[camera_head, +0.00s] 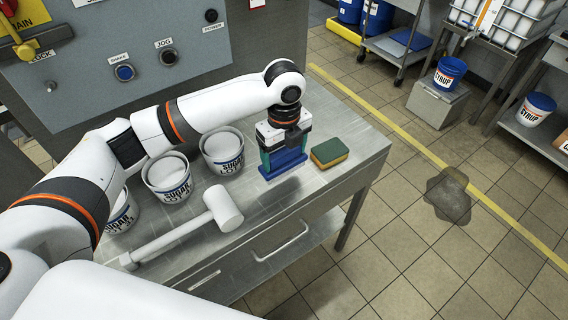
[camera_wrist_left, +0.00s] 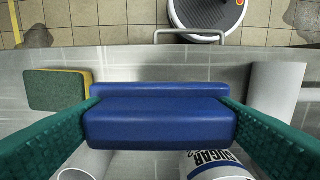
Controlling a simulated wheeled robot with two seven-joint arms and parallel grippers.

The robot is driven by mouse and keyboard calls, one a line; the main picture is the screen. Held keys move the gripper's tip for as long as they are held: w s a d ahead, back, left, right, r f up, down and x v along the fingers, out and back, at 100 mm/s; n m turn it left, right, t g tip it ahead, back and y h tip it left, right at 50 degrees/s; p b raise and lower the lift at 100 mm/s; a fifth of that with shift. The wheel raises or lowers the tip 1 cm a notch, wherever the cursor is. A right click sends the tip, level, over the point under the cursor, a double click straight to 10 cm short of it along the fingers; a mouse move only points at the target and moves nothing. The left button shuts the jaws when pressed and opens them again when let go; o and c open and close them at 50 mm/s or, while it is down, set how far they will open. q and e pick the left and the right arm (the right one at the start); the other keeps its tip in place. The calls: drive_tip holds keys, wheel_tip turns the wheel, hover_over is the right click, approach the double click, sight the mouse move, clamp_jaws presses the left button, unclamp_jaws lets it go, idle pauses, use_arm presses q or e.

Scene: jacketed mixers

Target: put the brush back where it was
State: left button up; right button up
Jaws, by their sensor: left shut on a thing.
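The brush (camera_head: 283,168) is a blue block with a wider lower part, at the right part of the steel table (camera_head: 345,185). My left gripper (camera_head: 284,150) points down and is shut on it. In the left wrist view the blue brush (camera_wrist_left: 160,120) fills the space between the two green finger pads of my left gripper (camera_wrist_left: 160,118). The brush is at or just above the table top; I cannot tell whether it touches. Its underside is hidden. My right gripper is not in view.
A green and yellow sponge (camera_head: 329,152) lies just right of the brush. Several white sugar pots (camera_head: 222,150) stand to the left. A white mallet (camera_head: 190,228) lies in front. A control panel (camera_head: 150,50) stands behind. A dark puddle (camera_head: 448,195) is on the floor at right.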

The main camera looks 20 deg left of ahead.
sight(284, 150)
use_arm(q)
drive_tip(key=shift+s+f, duration=0.15)
drive_tip(key=shift+f, duration=0.45)
drive_tip(key=shift+a+f, duration=0.1)
drive_tip(key=shift+f, duration=0.25)
drive_tip(key=f, duration=0.4)
drive_tip(key=shift+w+p, duration=0.3)
drive_tip(key=shift+p, duration=0.1)
drive_tip(key=o, duration=0.8)
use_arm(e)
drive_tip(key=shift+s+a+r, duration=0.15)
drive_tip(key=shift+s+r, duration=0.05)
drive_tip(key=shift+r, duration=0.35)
use_arm(q)
wheel_tip(284, 150, up, 11)
drive_tip(key=shift+f+b, duration=0.1)
drive_tip(key=shift+b, duration=1)
drive_tip(key=shift+r, duration=0.65)
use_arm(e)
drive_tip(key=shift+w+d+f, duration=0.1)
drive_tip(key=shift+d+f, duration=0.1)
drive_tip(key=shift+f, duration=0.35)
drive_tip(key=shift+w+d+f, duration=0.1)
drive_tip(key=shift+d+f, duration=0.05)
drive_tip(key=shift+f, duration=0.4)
